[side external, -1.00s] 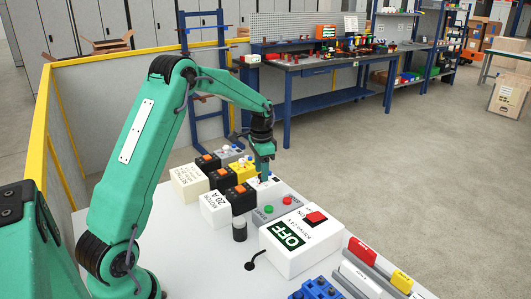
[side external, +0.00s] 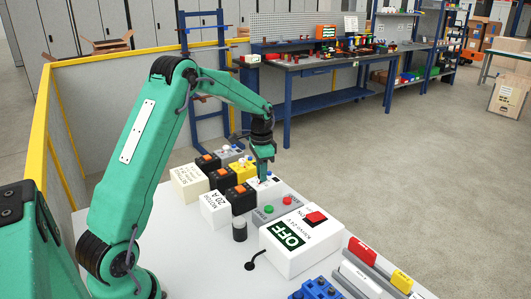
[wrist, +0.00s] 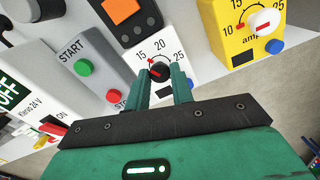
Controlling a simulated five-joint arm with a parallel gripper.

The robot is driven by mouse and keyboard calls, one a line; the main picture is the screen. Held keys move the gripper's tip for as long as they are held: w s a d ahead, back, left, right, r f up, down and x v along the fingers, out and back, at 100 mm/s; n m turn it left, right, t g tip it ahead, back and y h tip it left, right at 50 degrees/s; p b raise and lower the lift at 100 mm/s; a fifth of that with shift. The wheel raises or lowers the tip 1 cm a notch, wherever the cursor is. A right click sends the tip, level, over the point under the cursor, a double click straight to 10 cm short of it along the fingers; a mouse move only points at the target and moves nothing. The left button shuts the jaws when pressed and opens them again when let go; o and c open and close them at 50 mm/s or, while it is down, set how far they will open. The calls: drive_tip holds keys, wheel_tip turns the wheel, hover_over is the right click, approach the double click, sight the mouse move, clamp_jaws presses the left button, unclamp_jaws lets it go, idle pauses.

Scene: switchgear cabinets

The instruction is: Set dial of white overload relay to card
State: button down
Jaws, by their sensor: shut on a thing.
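The white overload relay (wrist: 178,72) is ahead of my gripper in the wrist view, with 15, 20 and 25 readable around its dark dial (wrist: 160,70). A red pointer mark on the dial points to the lower left, below 15. My gripper (wrist: 166,88) has its two green fingers shut on the dial, one on each side. In the side view my gripper (side external: 263,173) points down onto the white relay (side external: 277,186). A white card block (side external: 216,209) reading "MOTOR 20 A" stands to the left of it.
A yellow relay (wrist: 250,40) with a similar dial is beside the white one. A grey START/STOP box (wrist: 83,65) with green and red buttons is on the other side. A white box (side external: 300,243) with an OFF sign and red switch stands nearer the camera.

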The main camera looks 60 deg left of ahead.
drive_tip(key=shift+m, duration=0.3)
drive_tip(key=m, duration=0.5)
drive_tip(key=shift+m, duration=0.3)
drive_tip(key=m, duration=0.5)
idle(0.3)
drive_tip(key=c, duration=1.2)
unclamp_jaws()
drive_tip(key=shift+r, duration=0.1)
wheel_tip(320, 180, up, 7)
drive_tip(key=shift+r, duration=0.35)
